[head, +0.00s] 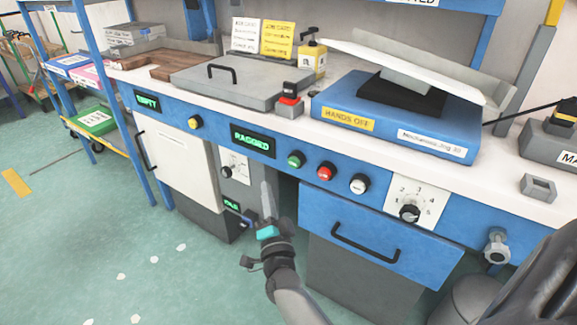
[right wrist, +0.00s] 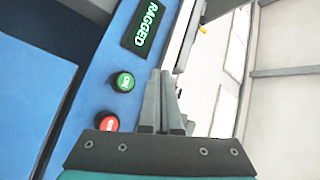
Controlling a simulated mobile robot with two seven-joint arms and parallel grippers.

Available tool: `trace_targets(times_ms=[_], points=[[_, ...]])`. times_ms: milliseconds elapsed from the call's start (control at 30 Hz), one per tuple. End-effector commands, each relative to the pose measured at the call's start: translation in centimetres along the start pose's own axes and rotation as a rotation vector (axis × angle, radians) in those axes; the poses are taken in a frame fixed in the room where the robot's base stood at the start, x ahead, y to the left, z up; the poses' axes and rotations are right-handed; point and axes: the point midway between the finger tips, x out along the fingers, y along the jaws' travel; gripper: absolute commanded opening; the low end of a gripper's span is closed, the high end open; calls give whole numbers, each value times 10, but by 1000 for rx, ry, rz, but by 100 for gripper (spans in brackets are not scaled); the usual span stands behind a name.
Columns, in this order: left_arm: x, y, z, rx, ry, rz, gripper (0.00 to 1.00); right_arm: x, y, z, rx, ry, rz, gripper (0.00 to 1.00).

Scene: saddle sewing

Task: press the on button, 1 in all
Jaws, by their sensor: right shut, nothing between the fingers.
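The green on button (head: 296,159) is on the blue front panel of the bench, just right of the "RAGGED" display. In the right wrist view the green button (right wrist: 123,82) shows whole, left of my fingers. My right gripper (head: 266,186) is shut and empty, its fingers pointing up, below and left of the green button in the head view. In the right wrist view the fingertips (right wrist: 160,74) appear apart from the button; the exact gap is hard to tell. My left gripper is not in view.
A red button (head: 325,172), a white-faced button (head: 359,184) and a dial (head: 409,213) sit right of the green one. A yellow button (head: 194,122) is further left. A blue drawer (head: 375,231) with a black handle is below. The "RAGGED" display (head: 253,140) is lit.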

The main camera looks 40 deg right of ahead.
Motion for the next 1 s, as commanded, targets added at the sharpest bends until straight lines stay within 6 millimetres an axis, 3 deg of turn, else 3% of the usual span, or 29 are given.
trace_targets(times_ms=[333,800,1000], points=[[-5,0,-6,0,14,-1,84,9,8,-5,-5,-3,-1,0],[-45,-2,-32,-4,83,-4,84,52,39,-36,-5,-3,-1,0],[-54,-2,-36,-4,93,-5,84,60,45,-42,-4,-5,1,0]])
